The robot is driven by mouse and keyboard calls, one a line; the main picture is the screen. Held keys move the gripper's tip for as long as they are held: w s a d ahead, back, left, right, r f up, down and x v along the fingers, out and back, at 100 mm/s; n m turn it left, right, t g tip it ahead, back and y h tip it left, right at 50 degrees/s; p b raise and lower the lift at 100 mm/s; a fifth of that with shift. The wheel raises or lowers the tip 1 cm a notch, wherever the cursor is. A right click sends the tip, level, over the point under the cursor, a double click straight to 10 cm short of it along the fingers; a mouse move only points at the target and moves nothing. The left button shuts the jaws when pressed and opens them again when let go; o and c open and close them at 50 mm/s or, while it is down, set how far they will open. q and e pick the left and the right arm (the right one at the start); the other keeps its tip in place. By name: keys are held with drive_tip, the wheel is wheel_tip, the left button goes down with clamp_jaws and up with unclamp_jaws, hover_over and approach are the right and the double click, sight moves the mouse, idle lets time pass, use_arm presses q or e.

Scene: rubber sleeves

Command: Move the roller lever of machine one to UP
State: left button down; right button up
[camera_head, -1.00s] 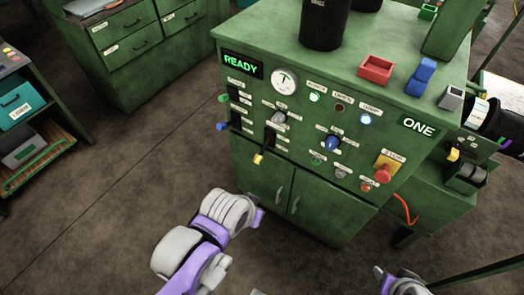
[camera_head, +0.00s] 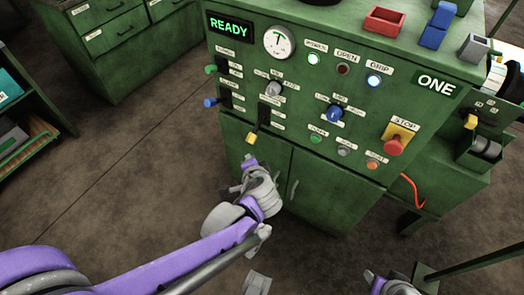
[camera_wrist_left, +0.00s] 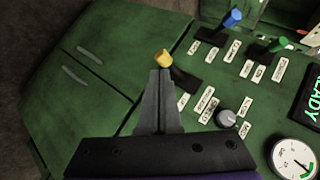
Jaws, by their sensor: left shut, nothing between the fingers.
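Machine one is the green cabinet (camera_head: 310,185) with the READY display and the ONE plate. Its front panel has three levers in dark slots: a green-tipped one (camera_head: 210,69), a blue-tipped one (camera_head: 210,102) and a yellow-tipped one (camera_head: 251,138). The small labels are too blurred to tell which is the roller lever. The yellow lever points out and down. My left gripper (camera_head: 249,163) is shut and empty, just below the yellow tip. In the left wrist view its fingertips (camera_wrist_left: 160,74) overlap the yellow tip (camera_wrist_left: 163,58); contact is unclear. My right gripper (camera_head: 392,284) shows partly at the bottom edge.
A red tray (camera_head: 384,20) and a blue block (camera_head: 438,25) stand on top. Open floor (camera_head: 120,170) lies left of the machine.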

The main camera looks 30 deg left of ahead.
sight(257, 128)
use_arm(q)
drive_tip(key=w+d+f+m+t+y+b, duration=0.1)
drive_tip(key=w+d+f+m+t+b, duration=0.2)
drive_tip(key=w+f+m+b, duration=0.3)
drive_tip(key=w+f+t, duration=0.1)
drive_tip(key=w+f, duration=0.1)
drive_tip(key=w, duration=0.1)
drive_tip(key=shift+w+d+f+t+y, duration=0.2)
drive_tip(key=shift+w+d+t+y, duration=0.15)
drive_tip(key=shift+d+t+y, duration=0.05)
use_arm(e)
wheel_tip(257, 128, down, 9)
drive_tip(key=shift+w+f, duration=0.2)
drive_tip(key=shift+w, duration=0.15)
use_arm(q)
drive_tip(key=b+x, duration=0.1)
drive_tip(key=x, duration=0.9)
drive_tip(key=shift+w+a+f+b, duration=0.1)
drive_tip(key=shift+f+b, duration=0.05)
drive_tip(key=shift+b, duration=0.15)
drive_tip(key=s+a, duration=0.1)
drive_tip(key=s+a+r, duration=0.1)
drive_tip(key=s, duration=0.1)
drive_tip(key=shift+s+a, duration=0.1)
drive_tip(key=shift+a, duration=0.1)
use_arm(e)
wheel_tip(257, 128, down, 2)
drive_tip(key=shift+w+f, duration=0.15)
